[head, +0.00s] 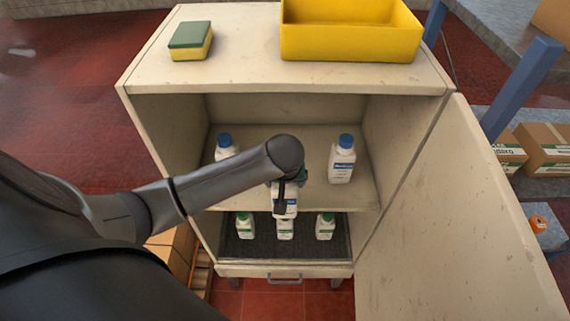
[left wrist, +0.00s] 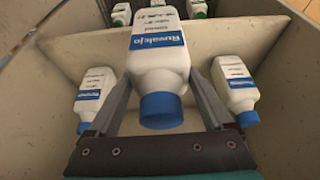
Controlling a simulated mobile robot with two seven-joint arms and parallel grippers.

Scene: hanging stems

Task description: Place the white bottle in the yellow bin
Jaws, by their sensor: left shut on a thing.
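My left gripper (head: 287,190) is inside the open cabinet, at the front of the upper shelf. It is shut on a white bottle (head: 286,209) with a blue label. In the left wrist view the gripper's fingers (left wrist: 161,82) stand on both sides of that bottle (left wrist: 158,62), and its blue cap points toward the wrist camera. In the head view my arm hides the cap. The yellow bin (head: 350,42) stands on top of the cabinet, toward the right; its top edge is cut off by the picture. My right gripper is not in view.
Two more blue-capped white bottles stand on the upper shelf, left (head: 225,150) and right (head: 342,162). Several green-capped bottles (head: 325,228) stand below. A sponge (head: 190,42) lies on the cabinet top (head: 238,55), left of the bin. The cabinet door (head: 460,220) is open at right.

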